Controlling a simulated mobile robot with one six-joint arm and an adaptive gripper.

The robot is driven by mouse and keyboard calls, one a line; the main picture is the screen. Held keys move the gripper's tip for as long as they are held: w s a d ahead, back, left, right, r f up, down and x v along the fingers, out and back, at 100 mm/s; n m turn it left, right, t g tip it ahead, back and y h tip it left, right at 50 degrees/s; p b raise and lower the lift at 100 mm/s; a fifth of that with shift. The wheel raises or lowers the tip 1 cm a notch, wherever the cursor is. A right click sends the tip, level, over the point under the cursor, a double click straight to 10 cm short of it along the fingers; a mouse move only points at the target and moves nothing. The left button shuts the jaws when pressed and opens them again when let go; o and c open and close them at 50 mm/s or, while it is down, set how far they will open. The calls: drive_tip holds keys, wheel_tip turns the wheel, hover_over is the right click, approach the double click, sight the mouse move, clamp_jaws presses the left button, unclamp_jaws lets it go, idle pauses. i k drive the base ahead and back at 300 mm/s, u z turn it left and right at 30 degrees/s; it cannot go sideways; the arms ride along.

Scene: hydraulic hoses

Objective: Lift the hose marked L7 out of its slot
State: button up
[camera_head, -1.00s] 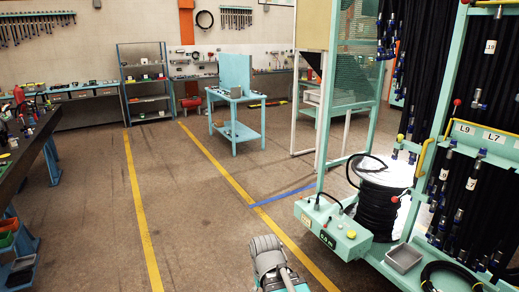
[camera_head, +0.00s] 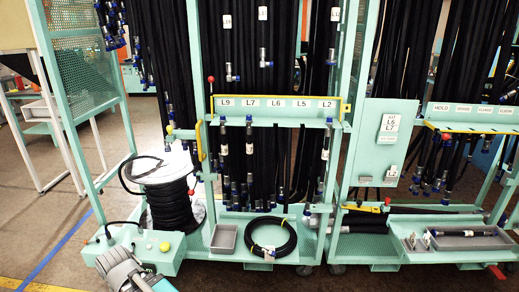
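A rack with a teal frame stands in the middle of the view, full of black hanging hoses. Its cross rail (camera_head: 275,103) bears slot labels L9, L7, L6, L5 and L2. A white tag reading L7 (camera_head: 263,13) is on a black hose at the top, with a metal fitting (camera_head: 266,59) below it. Under the L7 slot label (camera_head: 251,102) hangs a hose end with blue and metal fittings and a pale tag (camera_head: 249,148), too small to read. A grey and teal part of my arm shows at bottom left; my gripper is not visible.
A black hose spool (camera_head: 172,202) and a teal box with buttons (camera_head: 145,247) stand left of the rack. A grey tray (camera_head: 224,238) and a coiled hose (camera_head: 270,238) lie on its base. A teal panel (camera_head: 380,142) and another hose rack are at right.

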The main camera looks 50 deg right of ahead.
sight(249, 145)
drive_tip(key=z, duration=0.25)
drive_tip(key=i, duration=0.55)
drive_tip(key=z, duration=1)
drive_tip(key=i, duration=0.95)
drive_tip(key=z, duration=0.55)
drive_tip(key=k, duration=0.95)
drive_tip(key=z, duration=0.2)
drive_tip(key=i, duration=0.25)
drive_tip(key=u, duration=0.1)
